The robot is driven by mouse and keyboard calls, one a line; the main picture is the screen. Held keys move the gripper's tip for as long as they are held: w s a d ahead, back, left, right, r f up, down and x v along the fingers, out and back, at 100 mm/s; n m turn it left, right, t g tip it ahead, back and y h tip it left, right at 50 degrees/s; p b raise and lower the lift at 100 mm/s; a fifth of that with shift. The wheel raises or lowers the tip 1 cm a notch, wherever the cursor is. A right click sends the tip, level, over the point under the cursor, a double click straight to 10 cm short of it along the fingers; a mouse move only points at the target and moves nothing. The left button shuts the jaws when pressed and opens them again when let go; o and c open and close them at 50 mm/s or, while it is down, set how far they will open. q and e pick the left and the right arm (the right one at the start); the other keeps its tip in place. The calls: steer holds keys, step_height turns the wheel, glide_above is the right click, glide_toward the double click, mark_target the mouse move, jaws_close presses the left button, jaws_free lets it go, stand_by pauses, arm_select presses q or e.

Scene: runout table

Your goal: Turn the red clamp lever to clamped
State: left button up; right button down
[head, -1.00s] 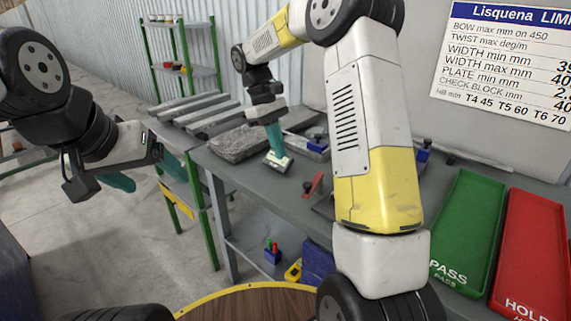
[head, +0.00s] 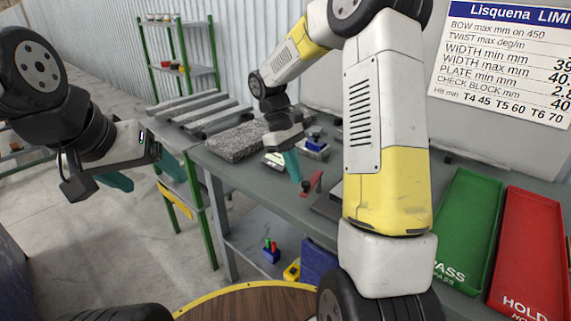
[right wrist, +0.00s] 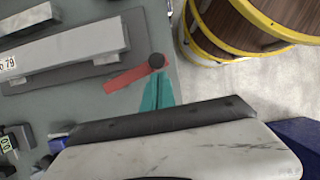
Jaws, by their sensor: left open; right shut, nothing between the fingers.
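The red clamp lever (head: 314,181) lies at the front edge of the grey bench in the head view. In the right wrist view, the lever (right wrist: 125,79) reaches from beside a grey bar to a dark round knob (right wrist: 156,61). My right gripper (head: 297,176) is shut and empty, pointing down at the lever's knob end. In the right wrist view, its teal fingertips (right wrist: 157,82) sit just below the knob; I cannot tell whether they touch it. My left gripper (head: 143,175) is open and empty, off the bench at the left.
A grey bar (right wrist: 65,50) lies on a dark plate beside the lever. A granite block (head: 232,140) and small blocks lie behind my right gripper. Green (head: 468,225) and red (head: 530,245) trays stand at the right. A round wooden top with yellow rim (head: 250,305) is near the front.

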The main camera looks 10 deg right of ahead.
mark_target(308, 183)
steer(key=s+n, duration=0.1)
steer(key=d+n, duration=0.1)
steer(key=s+d+n+t+h, duration=0.1)
steer(key=n, duration=0.1)
steer(key=shift+s+d, duration=0.1)
steer(key=shift+s, duration=0.2)
steer(key=shift+s+d+n+t, duration=0.3)
steer(key=shift+d+n+t, duration=0.35)
steer(key=shift+d+n, duration=0.9)
steer(key=shift+s+d+n+t, duration=0.25)
steer(key=shift+d+n+t, duration=0.35)
steer(key=shift+d+n, duration=0.9)
steer(key=shift+s+d+n+t, duration=0.3)
steer(key=shift+d+n+t, duration=0.35)
steer(key=shift+d+n, duration=0.85)
steer(key=shift+a+n, duration=0.25)
